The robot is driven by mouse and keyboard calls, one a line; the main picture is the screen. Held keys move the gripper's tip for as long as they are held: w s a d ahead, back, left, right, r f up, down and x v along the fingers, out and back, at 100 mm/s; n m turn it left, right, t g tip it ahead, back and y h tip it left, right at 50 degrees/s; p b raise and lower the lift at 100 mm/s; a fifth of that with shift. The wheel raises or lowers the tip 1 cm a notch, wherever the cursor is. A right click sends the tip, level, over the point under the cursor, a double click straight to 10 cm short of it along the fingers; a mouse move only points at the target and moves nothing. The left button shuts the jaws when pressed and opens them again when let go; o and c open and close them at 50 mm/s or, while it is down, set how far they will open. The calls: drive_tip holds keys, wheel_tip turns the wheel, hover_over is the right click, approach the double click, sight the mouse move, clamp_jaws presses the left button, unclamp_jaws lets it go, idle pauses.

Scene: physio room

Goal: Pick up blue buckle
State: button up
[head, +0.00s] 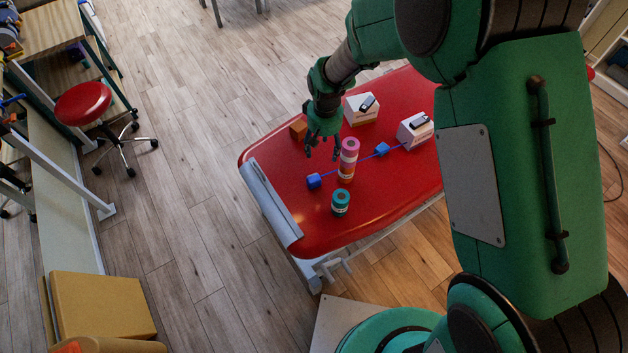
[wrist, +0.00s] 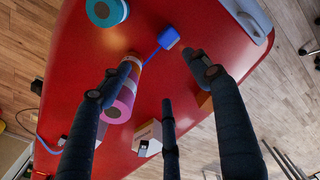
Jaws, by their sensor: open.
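A blue buckle (head: 314,181) lies on the red padded table near its left end. A thin blue strap runs from it towards a second blue piece (head: 382,149) at the right, passing by the pink and orange cylinder (head: 348,158). The first blue piece also shows in the wrist view (wrist: 169,38), near the top, beyond my fingertips. My gripper (head: 323,153) hangs above the table, behind and slightly right of that piece. Its fingers are spread and empty in the wrist view (wrist: 160,68), with the blue piece apart from them.
The pink cylinder stands close to my fingers. A teal roll (head: 341,203) stands at the table's front. An orange-brown block (head: 298,130) and two white boxes (head: 362,110) (head: 413,133) with dark items on top stand on the red table (head: 400,185). A red stool (head: 83,102) stands left.

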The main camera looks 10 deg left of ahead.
hover_over(314, 178)
wheel_tip(314, 178, down, 6)
drive_tip(key=shift+s+r+n, duration=0.1)
drive_tip(key=shift+n, duration=0.2)
drive_tip(key=shift+f+b, duration=0.45)
drive_tip(key=shift+f, duration=3.85)
drive_tip(key=shift+f+b, duration=0.5)
drive_tip(key=shift+f, duration=2.1)
drive_tip(key=shift+c, duration=0.3)
drive_tip(key=c, duration=1.3)
